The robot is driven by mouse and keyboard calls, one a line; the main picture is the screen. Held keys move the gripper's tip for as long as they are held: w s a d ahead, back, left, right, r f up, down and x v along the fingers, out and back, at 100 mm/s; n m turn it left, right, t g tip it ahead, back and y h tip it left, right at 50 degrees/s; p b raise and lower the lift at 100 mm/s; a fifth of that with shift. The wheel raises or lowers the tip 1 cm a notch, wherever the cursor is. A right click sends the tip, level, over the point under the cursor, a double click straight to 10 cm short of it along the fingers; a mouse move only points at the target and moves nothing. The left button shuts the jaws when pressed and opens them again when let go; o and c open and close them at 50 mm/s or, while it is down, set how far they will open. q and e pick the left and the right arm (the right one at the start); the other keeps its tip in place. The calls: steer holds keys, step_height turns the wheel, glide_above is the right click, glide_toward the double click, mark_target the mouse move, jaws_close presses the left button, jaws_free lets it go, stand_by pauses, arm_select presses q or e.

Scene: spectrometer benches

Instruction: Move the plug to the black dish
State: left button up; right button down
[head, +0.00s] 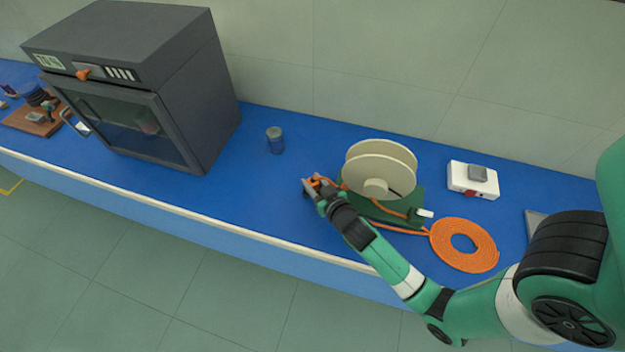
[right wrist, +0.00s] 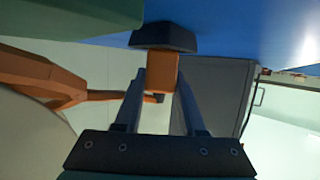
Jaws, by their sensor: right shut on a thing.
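My right gripper (head: 313,189) is over the blue bench, left of the cable reel, and is shut on an orange piece that looks like the plug (head: 317,182). In the right wrist view the plug (right wrist: 163,72) is an orange block between the two fingers (right wrist: 160,90). A dark, slanted-sided thing (right wrist: 163,37) lies just beyond the plug; I cannot tell if it is the black dish or part of the plug. No black dish shows clearly in the head view. My left gripper is not in view.
A cream cable reel (head: 382,165) stands on a green base, with orange cord beside it. A coil of orange cord (head: 463,245) lies right of it. A white box (head: 473,180), a grey cup (head: 275,140) and a dark oven-like cabinet (head: 140,80) stand on the blue bench (head: 240,190).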

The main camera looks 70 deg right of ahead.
steer(key=shift+s+r, duration=0.1)
steer(key=shift+s+a+r+p, duration=0.2)
steer(key=shift+r+p, duration=0.1)
steer(key=shift+p, duration=0.25)
steer(key=shift+w+r, duration=0.15)
steer(key=shift+r, duration=0.15)
steer(key=shift+w+d, duration=0.1)
steer(key=shift+d, duration=0.05)
steer(key=shift+f+b, duration=0.7)
steer(key=shift+f, duration=0.25)
steer(key=shift+r, duration=0.1)
stand_by(0.4)
steer(key=shift+r+p, duration=0.8)
steer(key=shift+p, duration=0.05)
